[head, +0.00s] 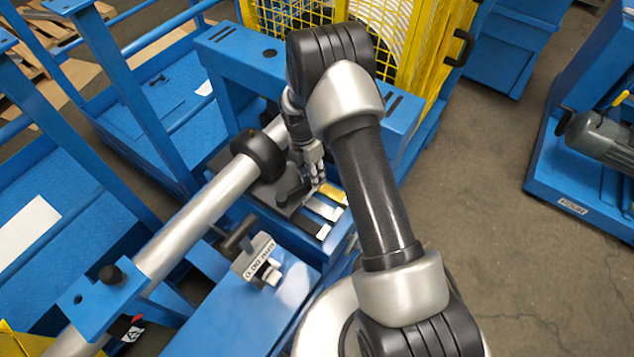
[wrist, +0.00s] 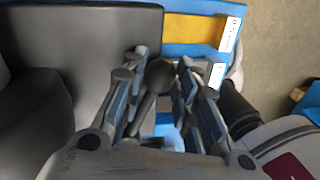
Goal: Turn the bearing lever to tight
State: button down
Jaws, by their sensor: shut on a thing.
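My gripper (head: 314,176) reaches down to the blue machine frame, beside the dark grey block (head: 284,200). In the wrist view my gripper (wrist: 163,72) has its two fingers on either side of a dark, rounded lever end (wrist: 154,78), which I take to be the bearing lever. The fingers are shut on it. The rest of the lever is mostly hidden by the fingers and the block. A yellow plate (wrist: 194,29) with a white label (wrist: 231,35) lies on the blue frame just beyond; which lever position it marks cannot be read.
A silver shaft (head: 192,234) with a black collar (head: 258,155) runs diagonally left of my gripper. A yellow mesh guard (head: 290,18) rises behind. Open floor (head: 480,200) lies to the right, before a blue motor stand (head: 565,190).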

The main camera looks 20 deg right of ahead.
jog(key=shift+w+a+n+t+h, duration=0.1)
jog(key=shift+w+a+n, duration=0.2)
jog(key=shift+w+n, duration=0.35)
jog(key=shift+w+a+n+t+h, duration=0.1)
jog(key=shift+w+a+n, duration=0.35)
jog(key=shift+n, duration=0.3)
jog(key=shift+w+a+n+t+h, duration=0.1)
jog(key=shift+w+a+n, duration=0.1)
jog(key=shift+w+n, duration=0.5)
jog(key=c, duration=1.2)
grip_release()
jog(key=shift+r, duration=0.1)
jog(key=r, duration=0.4)
jog(key=w+a+r, duration=0.1)
jog(key=r, duration=0.6)
jog(key=shift+w+a+r, duration=0.25)
jog(key=shift+a+r, duration=0.05)
jog(key=shift+a, duration=0.1)
